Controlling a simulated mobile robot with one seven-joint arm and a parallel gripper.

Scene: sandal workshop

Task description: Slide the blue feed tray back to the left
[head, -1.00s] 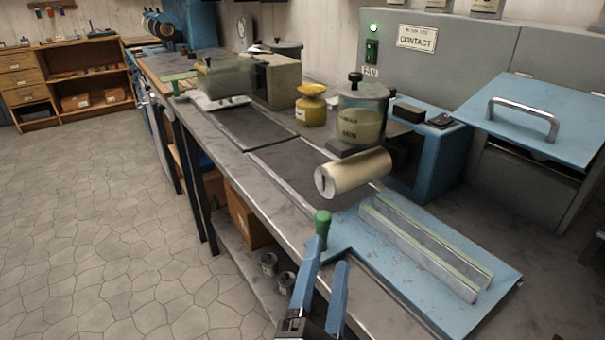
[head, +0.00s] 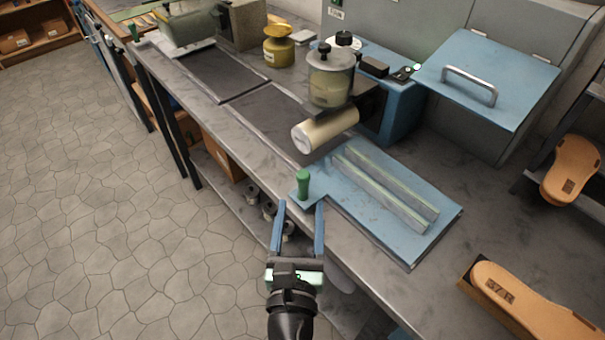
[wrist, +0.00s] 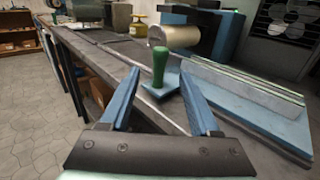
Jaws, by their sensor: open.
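The blue feed tray (head: 435,225) lies flat on the workbench in the head view, right of the pale roller (head: 325,130). Two parallel rails (head: 385,190) run along its top. A green upright handle (head: 303,184) stands on the tray's front-left tab, at the bench's front edge. My gripper (head: 299,208) is open, with its two blue fingers reaching toward the handle. In the wrist view the handle (wrist: 160,67) shows beyond and between the fingertips, with nothing gripped. I cannot tell how large the gap to the handle is.
The roller machine (head: 395,105) with its clear pot (head: 331,75) stands behind the tray. A yellow container (head: 278,48) stands farther back. A dark strip (head: 265,110) runs along the bench to the left.

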